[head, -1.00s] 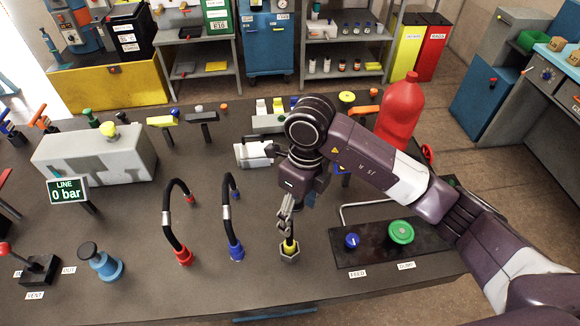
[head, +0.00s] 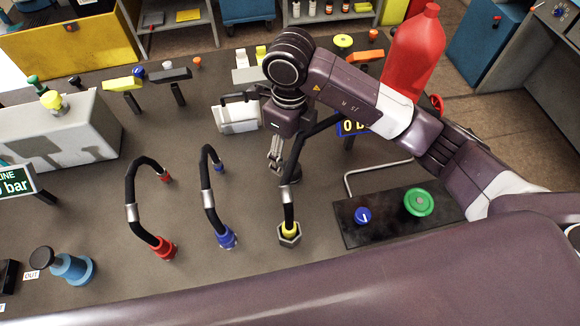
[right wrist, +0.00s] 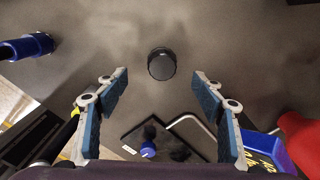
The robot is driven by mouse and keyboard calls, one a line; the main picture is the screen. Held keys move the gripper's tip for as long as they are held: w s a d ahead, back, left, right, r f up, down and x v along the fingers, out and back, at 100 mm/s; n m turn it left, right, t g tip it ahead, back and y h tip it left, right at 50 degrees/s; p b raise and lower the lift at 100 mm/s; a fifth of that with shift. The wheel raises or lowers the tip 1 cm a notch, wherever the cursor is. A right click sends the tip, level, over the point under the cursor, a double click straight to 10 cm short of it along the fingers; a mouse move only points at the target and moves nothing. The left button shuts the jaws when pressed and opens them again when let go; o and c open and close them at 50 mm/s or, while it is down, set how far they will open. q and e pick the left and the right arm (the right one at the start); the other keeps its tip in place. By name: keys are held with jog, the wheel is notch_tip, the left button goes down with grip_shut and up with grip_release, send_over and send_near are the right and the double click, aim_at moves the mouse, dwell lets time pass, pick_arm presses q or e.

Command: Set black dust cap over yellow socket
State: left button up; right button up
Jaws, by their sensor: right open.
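The black dust cap (right wrist: 162,64) is a round dark cap. In the right wrist view it lies on the grey tabletop, ahead of and between my fingers, touching neither. A yellow socket-like fitting (head: 289,229) sits in a hex collar at the front, right of the blue one. My left gripper is out of sight.
Red (head: 164,247) and blue (head: 226,237) fittings with arched hoses stand to the left. A dark panel (head: 385,235) with blue and green knobs is at right. A red bottle (head: 412,55) stands behind my arm. A purple link of mine crosses the bottom.

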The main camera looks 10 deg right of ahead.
aim_at(291, 167)
jog(key=shift+w+f, duration=0.1)
jog(key=shift+f, duration=0.45)
jog(key=shift+d+f+p, duration=0.1)
jog(key=shift+f+p, duration=0.55)
jog(key=shift+f, duration=0.1)
notch_tip(291, 167, down, 4)
jog(key=shift+d+r+p, duration=0.1)
jog(key=shift+r+p, duration=0.1)
jog(key=shift+p, duration=0.7)
jog(key=shift+f, duration=0.4)
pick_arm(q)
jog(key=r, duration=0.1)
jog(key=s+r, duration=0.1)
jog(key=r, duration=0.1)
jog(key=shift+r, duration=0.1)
pick_arm(e)
jog(key=shift+f, duration=0.15)
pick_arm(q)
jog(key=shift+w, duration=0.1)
pick_arm(e)
jog(key=c, duration=0.9)
